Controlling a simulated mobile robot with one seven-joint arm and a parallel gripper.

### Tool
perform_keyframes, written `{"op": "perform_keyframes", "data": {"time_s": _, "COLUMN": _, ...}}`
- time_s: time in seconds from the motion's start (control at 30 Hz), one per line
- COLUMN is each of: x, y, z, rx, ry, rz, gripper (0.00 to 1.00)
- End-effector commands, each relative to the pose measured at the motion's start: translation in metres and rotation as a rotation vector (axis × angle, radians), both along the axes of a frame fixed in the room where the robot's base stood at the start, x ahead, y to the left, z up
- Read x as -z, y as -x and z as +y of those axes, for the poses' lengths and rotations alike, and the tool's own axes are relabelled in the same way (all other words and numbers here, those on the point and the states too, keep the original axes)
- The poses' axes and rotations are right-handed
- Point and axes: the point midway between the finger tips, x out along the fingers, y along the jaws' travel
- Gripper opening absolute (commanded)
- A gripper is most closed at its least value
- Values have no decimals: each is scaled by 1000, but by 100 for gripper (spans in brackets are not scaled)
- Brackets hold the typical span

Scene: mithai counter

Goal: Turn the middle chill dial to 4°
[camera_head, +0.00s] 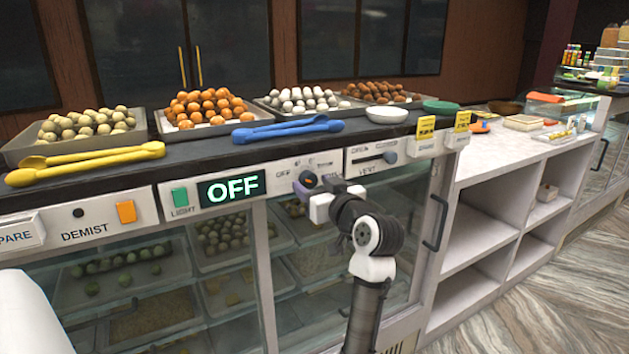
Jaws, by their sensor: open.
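The middle chill dial (308,179) is a small dark blue knob with an orange mark, on the white control panel (278,170) of the counter. The lit display (231,188) left of it reads OFF in pale green. My gripper (313,190) is open, with its fingertips right at the dial, overlapping its lower and right edges. I cannot tell whether the fingers touch the dial or straddle it. Part of the dial and its scale marks are hidden behind my gripper; the lettering by the dial is too small to read beyond an "OFF"-like label.
Left on the panel are a green LIGHT switch (180,197) and an orange DEMIST switch (126,212). A VERT slider (389,158) sits close right of my gripper. Yellow tongs (85,163) and blue tongs (288,129) lie on the dark ledge above. Glass doors are below.

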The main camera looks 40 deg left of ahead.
Motion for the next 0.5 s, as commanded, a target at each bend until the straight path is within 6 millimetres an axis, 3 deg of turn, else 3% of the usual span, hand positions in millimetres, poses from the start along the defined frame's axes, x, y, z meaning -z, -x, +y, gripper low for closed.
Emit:
{"op": "perform_keyframes", "data": {"time_s": 0.37, "x": 1, "y": -3, "z": 5, "rx": 1, "ry": 1, "rz": -1, "gripper": 55}}
{"op": "perform_keyframes", "data": {"time_s": 0.5, "x": 1, "y": -3, "z": 5, "rx": 1, "ry": 0, "rz": -1, "gripper": 37}}
